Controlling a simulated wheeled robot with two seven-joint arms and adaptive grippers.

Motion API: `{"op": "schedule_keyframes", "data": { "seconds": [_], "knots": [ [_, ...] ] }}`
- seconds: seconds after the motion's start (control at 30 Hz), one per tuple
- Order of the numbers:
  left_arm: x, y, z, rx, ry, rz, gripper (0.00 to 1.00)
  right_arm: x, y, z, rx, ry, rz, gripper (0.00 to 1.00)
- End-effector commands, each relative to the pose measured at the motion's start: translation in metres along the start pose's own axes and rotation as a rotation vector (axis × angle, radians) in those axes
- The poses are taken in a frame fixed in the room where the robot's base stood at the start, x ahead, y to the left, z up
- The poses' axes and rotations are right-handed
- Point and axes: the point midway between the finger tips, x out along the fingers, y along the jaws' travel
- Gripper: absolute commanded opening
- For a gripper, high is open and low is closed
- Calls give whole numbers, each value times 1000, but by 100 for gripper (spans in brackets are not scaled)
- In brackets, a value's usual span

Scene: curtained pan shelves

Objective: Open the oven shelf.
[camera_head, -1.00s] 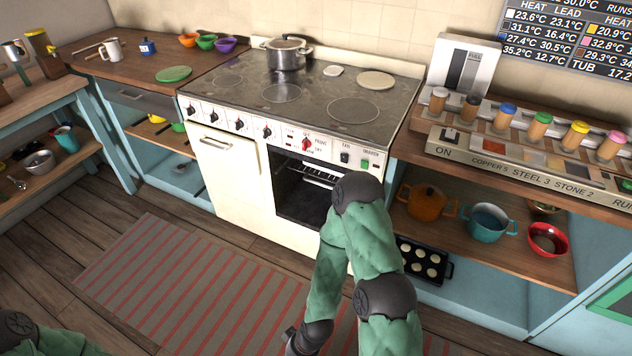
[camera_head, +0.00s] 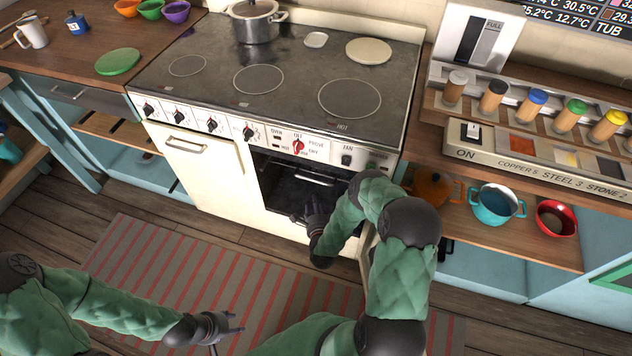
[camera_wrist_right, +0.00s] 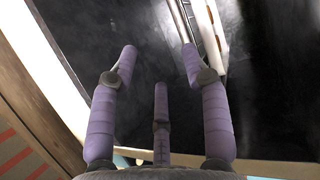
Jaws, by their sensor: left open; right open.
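The oven compartment (camera_head: 275,170) in the cooker front is open and dark inside. The oven shelf (camera_head: 315,179), a metal bar or rack edge, shows across the opening. In the right wrist view, pale metal bars (camera_wrist_right: 210,28) run at the top, close to one finger of my right gripper (camera_wrist_right: 160,58). That gripper is open with nothing between its fingers; whether a finger touches the bars I cannot tell. In the head view my right gripper (camera_head: 316,208) is at the opening, below the shelf. My left gripper (camera_head: 232,322) is open and empty over the striped rug.
A cream closed door (camera_head: 205,175) with a handle is left of the opening. The hob (camera_head: 290,80) holds a pot (camera_head: 255,22). Pans, including a teal pot (camera_head: 492,206), stand on the shelf at right. The rug (camera_head: 190,262) is clear.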

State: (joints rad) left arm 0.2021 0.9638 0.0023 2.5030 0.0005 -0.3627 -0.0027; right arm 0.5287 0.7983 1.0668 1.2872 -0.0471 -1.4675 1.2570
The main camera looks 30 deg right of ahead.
Motion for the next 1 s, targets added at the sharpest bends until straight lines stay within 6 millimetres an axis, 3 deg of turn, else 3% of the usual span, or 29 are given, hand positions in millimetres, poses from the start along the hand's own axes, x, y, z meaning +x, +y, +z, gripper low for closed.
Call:
{"op": "schedule_keyframes", "data": {
  "seconds": [0.27, 0.7, 1.0],
  "knots": [
    [0, 0, 1, -1, -2, 0, 43, 7, -12, -15, 83, 42, -85, 47],
    [20, -7, 0, -1, -1, 0, 43, 79, -16, -17, 80, 39, -83, 47],
    [26, -10, -1, -1, -1, 0, 43, 105, -20, -19, 80, 40, -81, 47]
  ]
}}
